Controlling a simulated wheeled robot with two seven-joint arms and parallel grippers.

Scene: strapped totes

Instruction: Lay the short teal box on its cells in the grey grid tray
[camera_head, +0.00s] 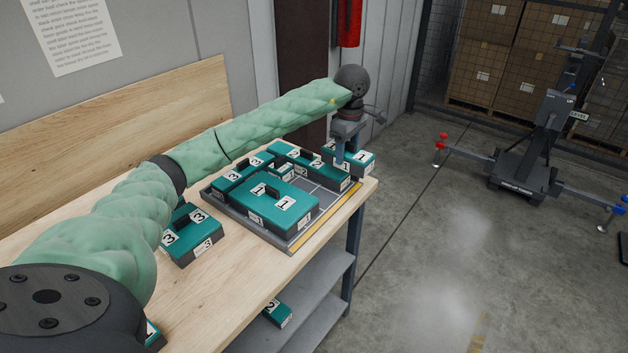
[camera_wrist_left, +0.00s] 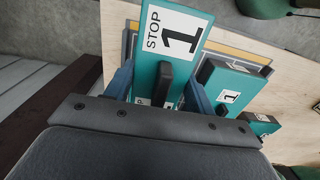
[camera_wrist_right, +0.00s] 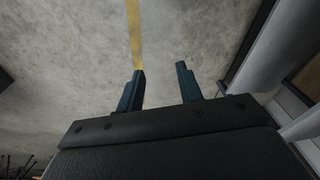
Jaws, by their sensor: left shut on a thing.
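A teal box (camera_head: 361,157) with a white 1 label is at the far right corner of the grey grid tray (camera_head: 292,245). My left gripper (camera_head: 347,158) is shut on it from above. In the left wrist view the teal box (camera_wrist_left: 183,22), labelled STOP 1, is between the fingers, with its dark handle below the palm. I cannot tell whether it touches the tray or the table. Bare grey cells show along the tray's right side, beside a yellow strip. My right gripper (camera_wrist_right: 160,88) is open and empty above bare floor.
The tray holds a wide teal box (camera_head: 275,203) labelled 1, a box (camera_head: 238,173) labelled 3 and a box (camera_head: 308,163) labelled 2. Another box (camera_head: 190,233) labelled 3 stands on the wooden table left of the tray. A box (camera_head: 278,313) lies on the lower shelf.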

